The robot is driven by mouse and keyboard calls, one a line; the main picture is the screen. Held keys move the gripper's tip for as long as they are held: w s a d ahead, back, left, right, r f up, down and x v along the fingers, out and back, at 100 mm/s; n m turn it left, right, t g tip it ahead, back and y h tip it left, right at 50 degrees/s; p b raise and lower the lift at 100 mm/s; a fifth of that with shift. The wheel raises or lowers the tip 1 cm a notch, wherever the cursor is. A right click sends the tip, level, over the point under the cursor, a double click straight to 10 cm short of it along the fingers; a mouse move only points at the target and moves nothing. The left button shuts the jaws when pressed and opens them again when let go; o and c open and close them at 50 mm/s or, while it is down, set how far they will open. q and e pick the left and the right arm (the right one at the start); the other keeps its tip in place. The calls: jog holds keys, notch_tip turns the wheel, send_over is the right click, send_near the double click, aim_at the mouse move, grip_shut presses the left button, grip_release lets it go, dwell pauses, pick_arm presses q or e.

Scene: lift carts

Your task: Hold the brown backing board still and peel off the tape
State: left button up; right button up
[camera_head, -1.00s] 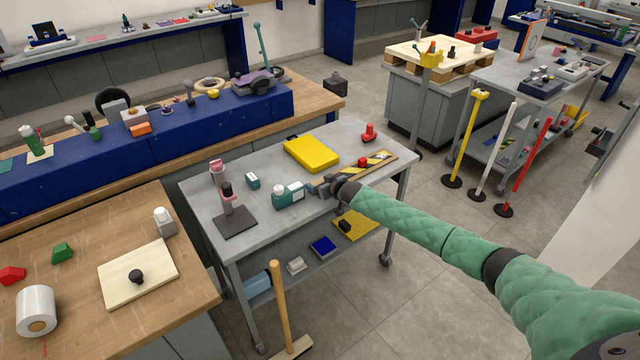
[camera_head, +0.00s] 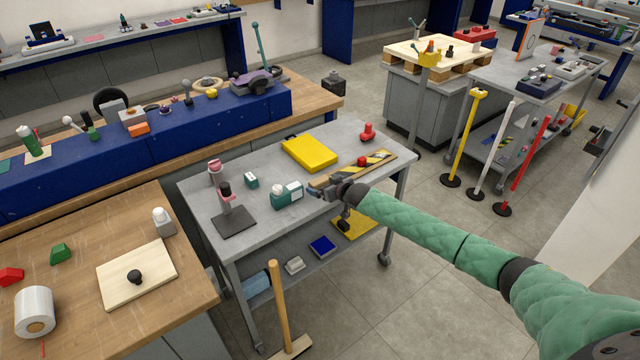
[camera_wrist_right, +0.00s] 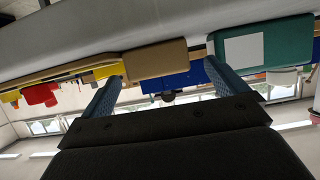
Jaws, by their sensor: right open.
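The brown backing board (camera_head: 319,182) lies on the grey cart top near its front edge. Yellow-and-black striped tape (camera_head: 381,158) runs along it, with a red piece (camera_head: 362,161) on it. My right gripper (camera_head: 322,192) is at the board's left end, on its front side. In the right wrist view, the gripper (camera_wrist_right: 168,74) is open, with the brown board end (camera_wrist_right: 156,63) beyond and between its fingers. I cannot tell whether the fingers touch it. My left gripper is not in view.
A teal box with a white label (camera_head: 287,195) stands just left of the gripper. A yellow case (camera_head: 310,153) lies behind the board and a red object (camera_head: 367,132) stands at the back right.

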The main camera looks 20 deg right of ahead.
jog(key=v, duration=0.8)
jog(key=s+a+f+g+h+b, duration=0.1)
jog(key=s+a+f+g, duration=0.1)
jog(key=s+f, duration=0.8)
jog(key=s+a+f+m+g+h+b, duration=0.15)
jog(key=s+f, duration=0.35)
jog(key=f, duration=0.8)
jog(key=s+a+f+g, duration=0.1)
jog(key=s+a+f, duration=0.2)
jog(key=s+f, duration=0.7)
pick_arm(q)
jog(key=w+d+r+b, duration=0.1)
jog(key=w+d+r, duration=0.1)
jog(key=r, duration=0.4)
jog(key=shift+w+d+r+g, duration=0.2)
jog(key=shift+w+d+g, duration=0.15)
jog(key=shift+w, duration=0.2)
pick_arm(e)
jog(key=s+a+f+g, duration=0.1)
jog(key=s+f+g, duration=0.1)
jog(key=s+f, duration=0.5)
jog(key=s+a+f+g+h, duration=0.1)
jog(key=s+a+f+g, duration=0.1)
jog(key=s+f, duration=0.6)
jog(key=s+a+f+g, duration=0.2)
jog(key=s+f, duration=0.5)
jog(key=s, duration=1.1)
jog(key=shift+s+f+h, duration=0.25)
jog(key=shift+s+h, duration=0.1)
